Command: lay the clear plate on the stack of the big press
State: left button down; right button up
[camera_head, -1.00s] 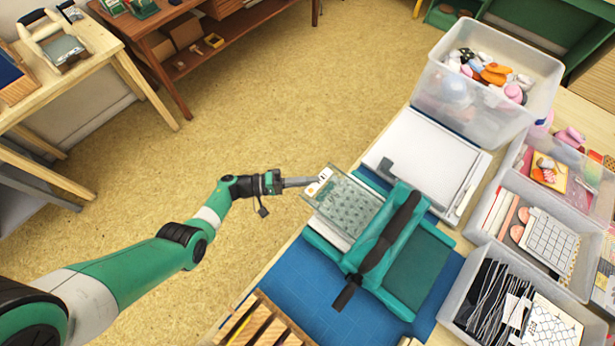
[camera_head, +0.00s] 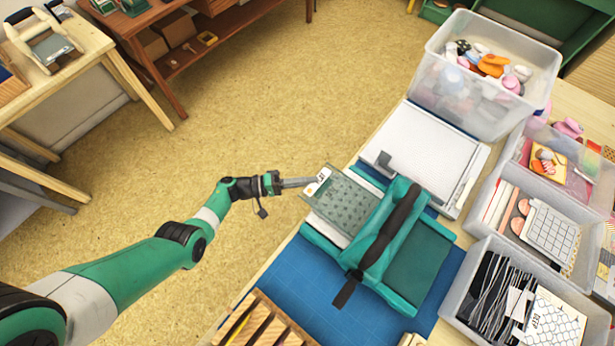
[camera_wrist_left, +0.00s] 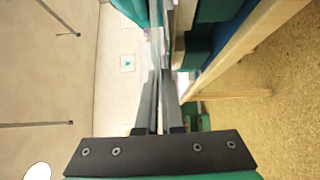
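The big press (camera_head: 385,245) is teal with a long dark handle across its top. It stands on a blue mat (camera_head: 310,290) on the table. The clear plate (camera_head: 345,207) is a see-through, grey-green patterned sheet with a white label at its far-left corner. It lies over the white stack (camera_head: 325,234) at the press's left side; whether it touches the stack cannot be told. My left gripper (camera_head: 312,181) is shut on the plate's labelled corner. In the left wrist view, its fingers (camera_wrist_left: 160,82) are close together around a thin edge. My right gripper is out of view.
A white paper trimmer (camera_head: 425,155) lies behind the press. Clear bins (camera_head: 445,90) stand at the back and along the right, the nearest holding papers (camera_head: 500,300). A wooden slotted rack (camera_head: 262,322) is at the front. Open floor (camera_head: 250,110) lies left of the table.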

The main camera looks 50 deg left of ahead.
pick_arm(q)
jog(key=shift+f+b, duration=0.3)
jog(key=shift+f, duration=0.1)
dwell(0.7)
jog(key=c, duration=1)
grip_release()
jog(key=shift+a, duration=0.1)
jog(key=a, duration=0.1)
jog(key=a+b, duration=0.1)
jog(key=a, duration=0.2)
jog(key=shift+s+a+b, duration=0.3)
jog(key=shift+a+b, duration=0.05)
jog(key=shift+a, duration=0.05)
